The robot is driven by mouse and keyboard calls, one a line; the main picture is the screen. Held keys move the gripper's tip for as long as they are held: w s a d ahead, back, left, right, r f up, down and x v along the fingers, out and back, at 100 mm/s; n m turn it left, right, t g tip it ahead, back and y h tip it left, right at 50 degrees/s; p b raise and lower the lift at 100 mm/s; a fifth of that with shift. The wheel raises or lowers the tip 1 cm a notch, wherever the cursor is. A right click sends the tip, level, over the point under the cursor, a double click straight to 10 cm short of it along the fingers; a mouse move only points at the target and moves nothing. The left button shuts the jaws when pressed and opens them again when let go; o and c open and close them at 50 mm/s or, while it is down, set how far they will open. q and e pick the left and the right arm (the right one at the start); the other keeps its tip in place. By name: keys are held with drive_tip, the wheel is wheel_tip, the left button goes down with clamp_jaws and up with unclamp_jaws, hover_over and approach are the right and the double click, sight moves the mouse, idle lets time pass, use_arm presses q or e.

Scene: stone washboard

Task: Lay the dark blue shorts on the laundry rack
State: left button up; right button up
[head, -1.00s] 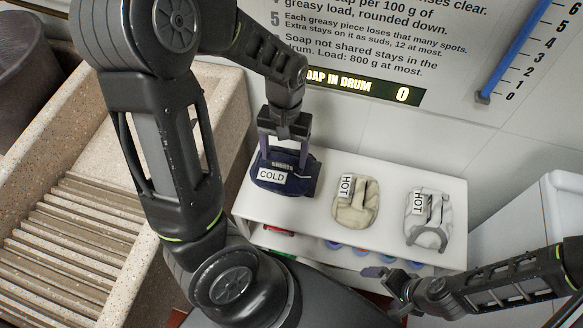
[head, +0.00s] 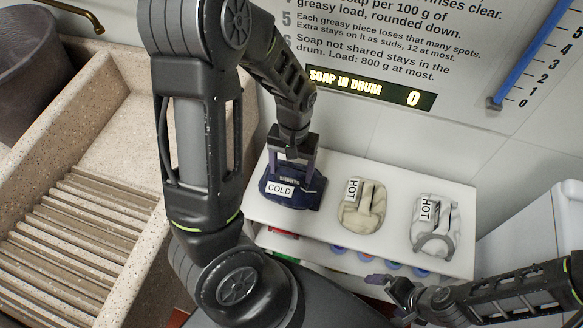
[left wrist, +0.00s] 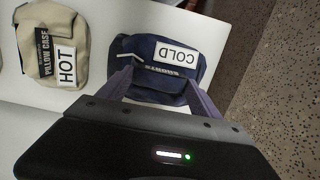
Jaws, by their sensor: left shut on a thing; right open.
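The dark blue shorts (head: 296,199), folded with a white COLD tag, are at the left end of the white shelf top (head: 330,226). They also show in the left wrist view (left wrist: 190,68). My left gripper (head: 293,172) is above them with its fingers down on either side of the cloth, shut on the shorts. In the left wrist view its fingers (left wrist: 160,92) reach to the shorts' near edge. Whether the shorts are lifted clear of the shelf, I cannot tell. My right gripper (head: 388,284) is open and empty at the lower right, in front of the shelf. I cannot make out a laundry rack.
A beige pillow case (head: 372,206) and a grey-white piece (head: 431,243), both tagged HOT, lie right of the shorts. A stone washboard basin (head: 75,215) fills the left. A wall panel reads SOAP IN DRUM 0 (head: 365,90). A white cabinet (head: 545,235) stands right.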

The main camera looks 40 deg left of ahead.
use_arm(q)
drive_tip(key=shift+f, duration=0.1)
drive_tip(key=o, duration=2.1)
drive_tip(key=shift+r, duration=0.25)
wheel_tip(320, 180, up, 12)
drive_tip(key=w+p, duration=0.1)
drive_tip(key=shift+w+a+f, duration=0.15)
drive_tip(key=shift+a, duration=0.1)
